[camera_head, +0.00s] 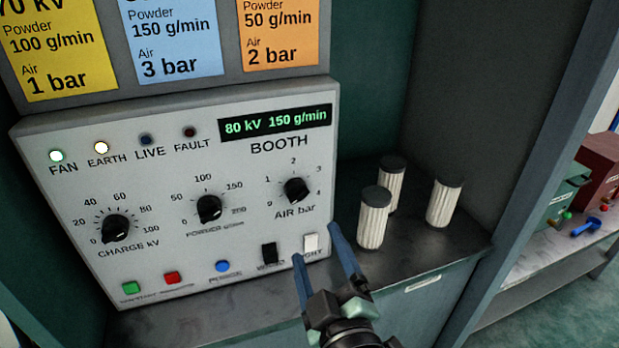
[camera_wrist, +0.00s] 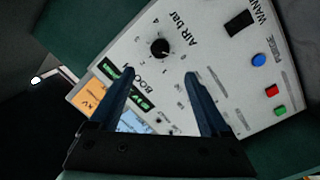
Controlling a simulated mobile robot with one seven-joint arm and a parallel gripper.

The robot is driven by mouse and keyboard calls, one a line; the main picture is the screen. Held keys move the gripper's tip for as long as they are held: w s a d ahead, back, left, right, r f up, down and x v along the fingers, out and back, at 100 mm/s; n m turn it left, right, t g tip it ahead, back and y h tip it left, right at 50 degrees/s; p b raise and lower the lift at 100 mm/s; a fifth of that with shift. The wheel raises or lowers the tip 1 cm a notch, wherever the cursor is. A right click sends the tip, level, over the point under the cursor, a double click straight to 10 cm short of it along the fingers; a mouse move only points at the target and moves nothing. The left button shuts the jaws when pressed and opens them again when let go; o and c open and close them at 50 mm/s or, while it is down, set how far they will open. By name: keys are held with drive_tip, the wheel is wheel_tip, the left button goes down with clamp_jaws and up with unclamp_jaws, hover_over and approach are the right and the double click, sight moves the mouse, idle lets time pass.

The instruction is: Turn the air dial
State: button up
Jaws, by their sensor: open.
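The air dial (camera_head: 297,189) is a black knob on the white booth panel (camera_head: 190,262), above the label "AIR bar", with a scale from 0 to 4. Its exact setting is too small to read. My gripper (camera_head: 315,241) is open and empty, with its blue fingers below the dial in the head view, near the white light switch (camera_head: 311,243). In the wrist view the dial (camera_wrist: 160,47) lies ahead of and between the two spread fingertips (camera_wrist: 158,75), apart from them.
The powder knob (camera_head: 209,208) and charge knob (camera_head: 116,227) sit left of the dial. Yellow, blue (camera_head: 172,42) and orange cards hang above; the blue one reads 3 bar. Pleated white cylinders (camera_head: 373,222) stand on the ledge to the right.

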sight(299, 199)
drive_tip(key=p+x, duration=0.2)
drive_tip(key=x, duration=1.1)
drive_tip(key=shift+f, duration=0.1)
clamp_jaws()
